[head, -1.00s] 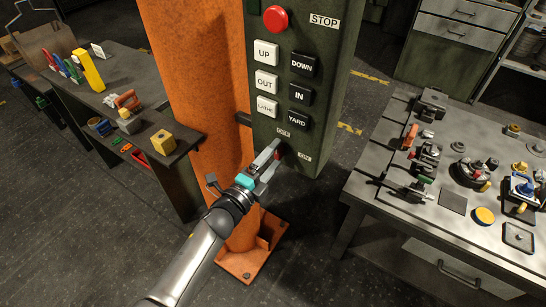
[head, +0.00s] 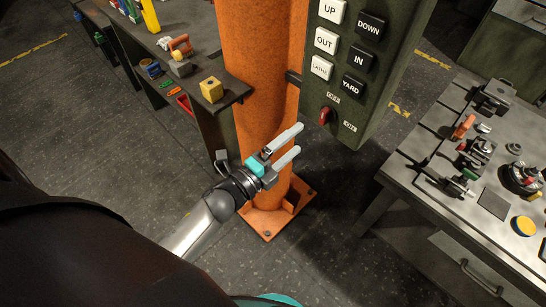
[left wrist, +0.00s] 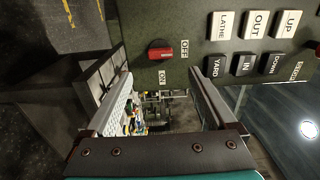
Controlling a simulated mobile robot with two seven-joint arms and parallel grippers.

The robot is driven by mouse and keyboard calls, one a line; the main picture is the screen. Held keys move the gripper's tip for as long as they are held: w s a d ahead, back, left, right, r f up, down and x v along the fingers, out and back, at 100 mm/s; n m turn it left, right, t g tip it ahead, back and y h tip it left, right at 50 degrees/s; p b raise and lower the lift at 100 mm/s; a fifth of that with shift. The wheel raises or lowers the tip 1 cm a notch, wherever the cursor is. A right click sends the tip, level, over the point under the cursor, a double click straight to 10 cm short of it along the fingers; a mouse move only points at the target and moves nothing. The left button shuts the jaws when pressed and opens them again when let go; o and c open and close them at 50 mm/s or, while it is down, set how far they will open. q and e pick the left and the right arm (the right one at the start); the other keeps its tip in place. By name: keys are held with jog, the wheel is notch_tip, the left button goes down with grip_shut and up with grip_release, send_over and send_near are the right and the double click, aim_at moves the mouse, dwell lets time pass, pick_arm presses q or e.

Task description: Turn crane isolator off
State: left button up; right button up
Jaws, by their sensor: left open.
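The crane isolator is a small red rotary knob (head: 326,116) low on the dark green control panel (head: 372,97). An OFF label sits above it and an ON label to its lower right. In the left wrist view the knob (left wrist: 160,50) has its red bar in line with the OFF label (left wrist: 185,48), with the ON label (left wrist: 162,77) off to the side. My left gripper (head: 295,141) is open and empty, short of the panel and to the lower left of the knob, not touching it. My right gripper is not in view.
An orange post (head: 262,80) stands behind my left gripper, with a bolted foot. White and black push buttons (head: 326,41) sit above the knob. A grey bench (head: 425,175) with valve parts is at the right. A dark shelf (head: 195,95) with a yellow block stands at the left.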

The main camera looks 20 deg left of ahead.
pick_arm(q)
jog(key=v, duration=0.6)
jog(key=shift+b, duration=0.3)
jog(key=s+a+f+n+g+y+b, duration=0.1)
jog(key=s+f+n+g+y+b, duration=0.2)
jog(key=f, duration=0.8)
jog(key=s+a+f+n+g+b, duration=0.1)
jog(key=s+f+n+g+b, duration=0.3)
jog(key=f, duration=0.7)
jog(key=s+a+f+n+y, duration=0.15)
jog(key=f+n, duration=0.35)
jog(key=f, duration=0.7)
jog(key=s+f+n+g+y+b, duration=0.1)
jog(key=s+f+n+g+b, duration=0.1)
jog(key=s+f, duration=0.7)
jog(key=s+f+n+g+b, duration=0.3)
jog(key=s+f+n+g, duration=0.2)
jog(key=s, duration=0.8)
notch_tip(320, 180, down, 4)
jog(key=shift+s+d+r+g+y, duration=0.1)
jog(key=shift+s+d+g+y, duration=0.3)
jog(key=shift+g, duration=0.6)
